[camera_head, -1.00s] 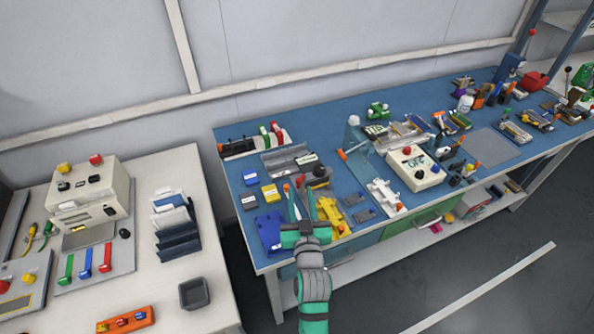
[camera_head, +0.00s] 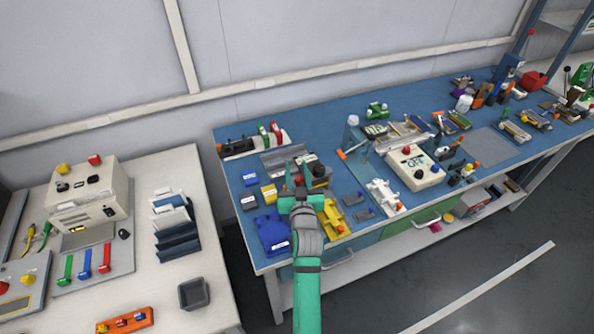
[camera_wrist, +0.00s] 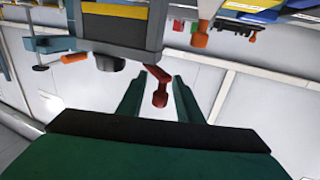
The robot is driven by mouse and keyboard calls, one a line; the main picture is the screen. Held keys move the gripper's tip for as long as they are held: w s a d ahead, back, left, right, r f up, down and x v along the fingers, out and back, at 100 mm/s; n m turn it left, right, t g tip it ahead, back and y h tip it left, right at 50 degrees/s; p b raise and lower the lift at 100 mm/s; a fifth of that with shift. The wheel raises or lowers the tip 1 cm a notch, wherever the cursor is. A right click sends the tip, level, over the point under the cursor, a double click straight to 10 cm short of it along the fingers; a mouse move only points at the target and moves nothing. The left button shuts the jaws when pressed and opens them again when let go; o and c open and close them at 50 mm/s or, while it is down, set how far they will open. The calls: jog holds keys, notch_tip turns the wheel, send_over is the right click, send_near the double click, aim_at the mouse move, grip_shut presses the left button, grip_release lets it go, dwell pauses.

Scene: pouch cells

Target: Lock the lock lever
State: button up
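My gripper (camera_head: 296,173) is over the left part of the blue bench, beside a fixture with a black round knob (camera_head: 318,171). In the wrist view my gripper (camera_wrist: 160,78) has its two green fingers apart, with a gap between them. A red lever (camera_wrist: 160,92) with a rounded end shows between the fingers in that view. It comes off the lower corner of a grey fixture body (camera_wrist: 124,28). I cannot tell whether either finger touches it. In the head view my gripper hides most of that spot, and the lever is not clear there.
A blue tray (camera_head: 271,232) and a yellow fixture (camera_head: 332,217) lie near the front edge of the bench. A white box with a red button (camera_head: 415,167) stands farther right. An orange handle (camera_wrist: 75,58) sticks out left of the lever in the wrist view.

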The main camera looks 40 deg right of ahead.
grip_shut()
jog(key=shift+s, duration=0.1)
jog(key=shift+d, duration=0.1)
jog(key=shift+s+f+n+y, duration=0.1)
jog(key=shift+n+y, duration=0.3)
jog(key=shift+y, duration=0.2)
jog(key=shift+s+n+t+y, duration=0.1)
jog(key=shift+n+t+y, duration=0.55)
jog(key=shift+y, duration=0.35)
jog(key=shift+s+n+t+y, duration=0.15)
jog(key=shift+n+t+y, duration=0.3)
jog(key=shift+n+y, duration=1.1)
jog(key=shift+m+y, duration=0.25)
jog(key=shift+m, duration=0.05)
